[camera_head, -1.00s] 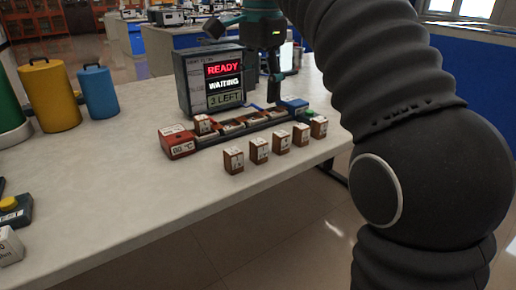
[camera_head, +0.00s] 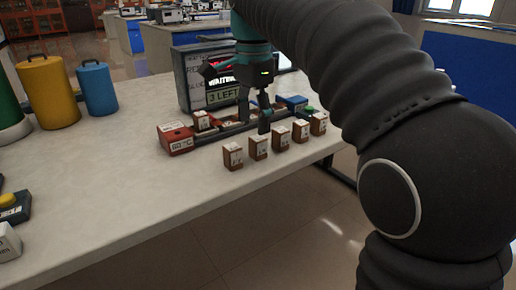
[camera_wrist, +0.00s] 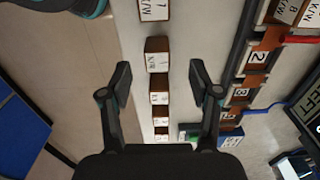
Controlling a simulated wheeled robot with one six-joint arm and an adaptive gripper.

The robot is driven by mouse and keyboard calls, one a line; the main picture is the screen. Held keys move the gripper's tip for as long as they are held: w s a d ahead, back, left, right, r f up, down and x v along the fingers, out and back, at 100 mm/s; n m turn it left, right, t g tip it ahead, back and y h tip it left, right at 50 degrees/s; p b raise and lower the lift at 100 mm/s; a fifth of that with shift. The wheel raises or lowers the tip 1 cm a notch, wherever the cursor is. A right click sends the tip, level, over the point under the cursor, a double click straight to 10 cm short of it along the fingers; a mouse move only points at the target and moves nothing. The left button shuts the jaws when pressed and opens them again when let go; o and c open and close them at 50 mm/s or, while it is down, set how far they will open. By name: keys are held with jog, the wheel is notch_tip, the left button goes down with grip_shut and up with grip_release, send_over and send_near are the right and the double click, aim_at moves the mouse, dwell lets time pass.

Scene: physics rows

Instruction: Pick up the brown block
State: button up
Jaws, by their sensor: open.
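Several brown blocks with white labelled tops stand in a row along the front of the table; one is the leftmost block (camera_head: 233,156), then a second (camera_head: 258,147), a third (camera_head: 280,138), a fourth (camera_head: 300,130) and a fifth (camera_head: 319,123). I cannot tell which one the task means. My gripper (camera_head: 254,118) is open and empty, pointing down above the row near the second and third blocks. In the wrist view, the open fingers of my gripper (camera_wrist: 160,83) straddle the line of the row, with a brown block (camera_wrist: 158,62) just beyond and others (camera_wrist: 159,98) between them.
A rack with numbered slots (camera_wrist: 246,85) lies behind the row, holding another brown block (camera_head: 201,119). A red box marked 60 °C (camera_head: 177,140) is at its left end. A display box (camera_head: 190,75) stands behind.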

aim_at(258, 138)
jog(key=f, duration=0.2)
jog(key=d+f+b, duration=0.1)
jog(key=f, duration=0.1)
jog(key=shift+f, duration=0.65)
grip_shut()
